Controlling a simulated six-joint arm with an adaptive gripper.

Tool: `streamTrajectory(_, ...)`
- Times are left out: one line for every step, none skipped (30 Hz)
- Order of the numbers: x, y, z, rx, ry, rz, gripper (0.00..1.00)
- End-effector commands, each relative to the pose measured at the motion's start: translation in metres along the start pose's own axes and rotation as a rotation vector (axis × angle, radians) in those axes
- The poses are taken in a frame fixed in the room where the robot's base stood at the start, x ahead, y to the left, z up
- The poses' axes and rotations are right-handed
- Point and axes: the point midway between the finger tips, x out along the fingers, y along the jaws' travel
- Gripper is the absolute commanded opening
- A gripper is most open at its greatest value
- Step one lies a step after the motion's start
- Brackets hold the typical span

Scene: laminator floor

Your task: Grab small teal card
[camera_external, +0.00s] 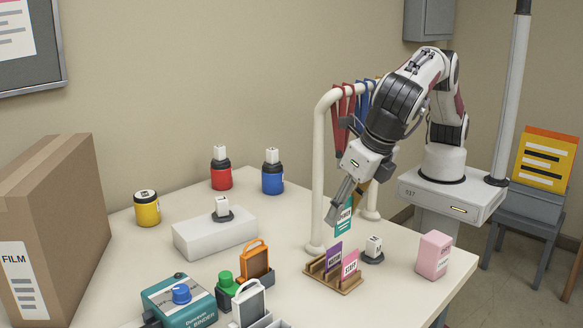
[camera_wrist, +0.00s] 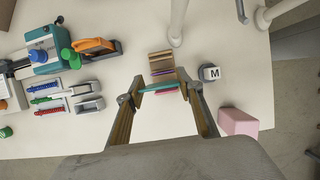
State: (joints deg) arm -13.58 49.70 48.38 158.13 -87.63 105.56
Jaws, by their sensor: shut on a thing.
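The small teal card (camera_external: 344,219) is held upright between the fingertips of my gripper (camera_external: 336,212), above the wooden card rack (camera_external: 348,283). In the wrist view my gripper (camera_wrist: 163,88) is shut on the teal card (camera_wrist: 158,88), which shows edge-on between the two fingertips. A purple card (camera_external: 334,256) and a pink card (camera_external: 350,266) stand in the rack below. The rack also shows in the wrist view (camera_wrist: 160,60), just beyond the fingertips.
A pink box (camera_external: 433,255) and a small weight marked M (camera_external: 374,245) stand right of the rack. A white pipe frame (camera_external: 318,170) with red and blue hanging pieces rises behind. A teal binder machine (camera_external: 178,303) and an orange holder (camera_external: 255,260) are left.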

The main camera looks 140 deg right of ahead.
Motion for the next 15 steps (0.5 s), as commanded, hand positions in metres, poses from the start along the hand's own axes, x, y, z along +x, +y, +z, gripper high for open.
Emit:
streamTrajectory(-0.004, 0.001, -0.013, -0.003, 0.0, 0.001, 0.28)
streamTrajectory(-0.007, 0.001, -0.019, -0.003, 0.0, 0.001, 0.28)
streamTrajectory(-0.011, 0.001, -0.027, -0.003, 0.0, 0.002, 0.28)
streamTrajectory(-0.012, 0.0, -0.032, -0.002, 0.0, 0.001, 0.28)
streamTrajectory(-0.014, 0.001, -0.037, -0.002, 0.0, 0.001, 0.28)
streamTrajectory(-0.017, 0.001, -0.044, -0.002, 0.0, 0.001, 0.28)
streamTrajectory(-0.019, 0.001, -0.048, -0.001, 0.0, 0.001, 0.28)
streamTrajectory(-0.021, 0.001, -0.053, -0.001, 0.0, 0.001, 0.28)
streamTrajectory(-0.023, 0.001, -0.059, -0.001, 0.0, 0.001, 0.28)
streamTrajectory(-0.025, 0.001, -0.062, -0.001, 0.0, 0.001, 0.28)
streamTrajectory(-0.026, 0.001, -0.065, -0.001, 0.001, 0.002, 0.28)
streamTrajectory(-0.028, 0.001, -0.07, -0.001, 0.0, 0.001, 0.28)
streamTrajectory(-0.029, 0.001, -0.073, -0.001, 0.0, 0.0, 0.28)
streamTrajectory(-0.031, 0.001, -0.077, -0.001, 0.001, 0.001, 0.28)
streamTrajectory(-0.033, 0.0, -0.082, -0.002, 0.001, 0.001, 0.28)
